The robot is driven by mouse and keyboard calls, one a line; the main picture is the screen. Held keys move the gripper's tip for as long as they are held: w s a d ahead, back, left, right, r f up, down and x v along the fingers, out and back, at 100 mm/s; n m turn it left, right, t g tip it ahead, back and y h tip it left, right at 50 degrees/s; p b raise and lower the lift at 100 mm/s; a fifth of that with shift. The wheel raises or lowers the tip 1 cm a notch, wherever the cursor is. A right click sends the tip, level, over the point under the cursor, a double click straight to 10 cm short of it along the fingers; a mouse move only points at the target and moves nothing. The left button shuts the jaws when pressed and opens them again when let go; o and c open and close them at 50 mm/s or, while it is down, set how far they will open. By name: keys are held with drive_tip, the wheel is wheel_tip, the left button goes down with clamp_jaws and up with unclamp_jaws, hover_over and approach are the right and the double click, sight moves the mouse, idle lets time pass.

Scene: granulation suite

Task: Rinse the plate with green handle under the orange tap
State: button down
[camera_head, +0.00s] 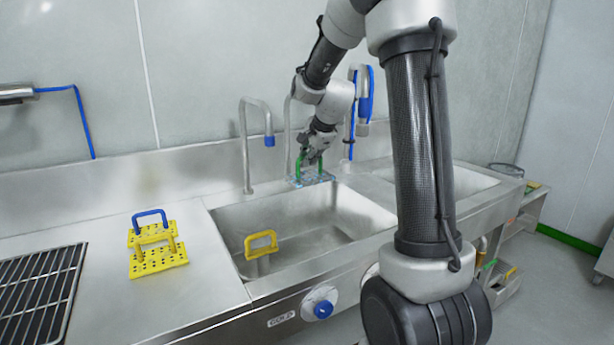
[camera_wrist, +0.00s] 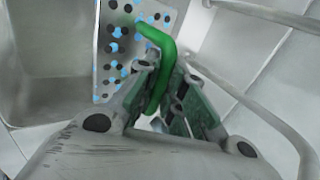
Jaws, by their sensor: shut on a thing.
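My gripper (camera_head: 316,156) is shut on the green handle (camera_head: 298,166) of a perforated plate (camera_head: 312,179), over the back right part of the sink. In the wrist view the green handle (camera_wrist: 160,60) runs between the fingers, and the plate (camera_wrist: 112,50) shows dark holes and blue spots. A tap with a blue tip (camera_head: 269,141) stands left of my gripper. A second tap pipe (camera_head: 287,130) rises just beside my gripper, its spout hidden behind my arm. I cannot see orange on either tap.
A yellow perforated plate (camera_head: 158,258) with a blue handle stands on the left counter beside a black rack (camera_head: 40,290). A blue-hosed sprayer (camera_head: 364,95) hangs behind my arm. A second basin (camera_head: 460,182) lies right.

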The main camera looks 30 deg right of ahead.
drive_tip(key=shift+s+d, duration=0.1)
drive_tip(key=shift+d, duration=0.05)
drive_tip(key=s+a, duration=0.5)
drive_tip(key=s, duration=0.1)
drive_tip(key=shift+s, duration=0.2)
idle(0.5)
idle(0.9)
drive_tip(key=s+a+r, duration=0.3)
drive_tip(key=s+r, duration=0.1)
idle(0.7)
idle(0.5)
